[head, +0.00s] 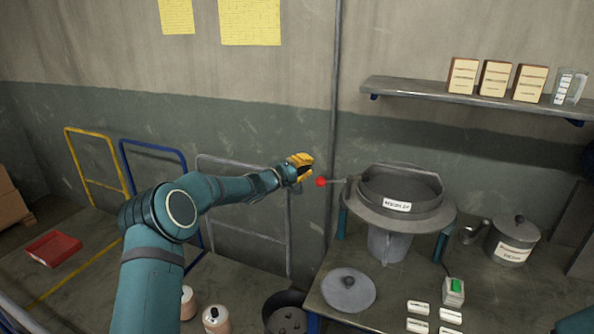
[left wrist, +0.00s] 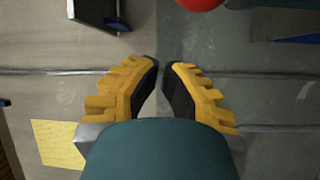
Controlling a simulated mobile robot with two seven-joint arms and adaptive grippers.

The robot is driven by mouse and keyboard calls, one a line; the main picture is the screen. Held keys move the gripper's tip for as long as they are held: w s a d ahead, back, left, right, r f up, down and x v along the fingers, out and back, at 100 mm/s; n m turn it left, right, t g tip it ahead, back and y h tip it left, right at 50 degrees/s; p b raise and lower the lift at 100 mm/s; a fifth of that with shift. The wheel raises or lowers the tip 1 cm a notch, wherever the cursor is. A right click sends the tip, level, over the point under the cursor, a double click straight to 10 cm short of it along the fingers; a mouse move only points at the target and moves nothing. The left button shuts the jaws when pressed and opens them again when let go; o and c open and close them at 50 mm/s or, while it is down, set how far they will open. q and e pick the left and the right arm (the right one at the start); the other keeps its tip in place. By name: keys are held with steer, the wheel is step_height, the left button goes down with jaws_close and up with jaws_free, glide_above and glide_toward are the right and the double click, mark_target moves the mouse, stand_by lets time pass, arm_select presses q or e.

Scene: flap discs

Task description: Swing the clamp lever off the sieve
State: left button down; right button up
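The sieve (head: 400,205) is a round grey metal unit with a labelled collar, standing on teal legs on the bench. The clamp lever (head: 337,181) is a thin rod sticking out from its left side, ending in a red ball knob (head: 321,182). My left gripper (head: 307,168), with yellow fingers, is just left of and slightly above the knob, apart from it. Its fingertips (left wrist: 161,64) have a narrow gap with nothing between them in the left wrist view. The red knob shows there at the top edge (left wrist: 201,4), cut off. My right gripper is not seen.
A grey jug (head: 387,243) is under the sieve. A wall shelf (head: 470,97) is above, a vertical pipe (head: 335,120) behind the knob. Rails (head: 240,165) stand left.

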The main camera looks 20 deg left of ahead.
arm_select(q)
steer(key=shift+s+d+f+b, duration=0.2)
steer(key=shift+s+d+b, duration=0.1)
steer(key=shift+s+d, duration=0.45)
steer(key=shift+s+d+f+b, duration=0.15)
steer(key=shift+s+d+b, duration=0.1)
steer(key=shift+s+d, duration=0.4)
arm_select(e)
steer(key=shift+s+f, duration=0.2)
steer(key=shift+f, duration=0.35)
arm_select(q)
steer(key=shift+s, duration=0.15)
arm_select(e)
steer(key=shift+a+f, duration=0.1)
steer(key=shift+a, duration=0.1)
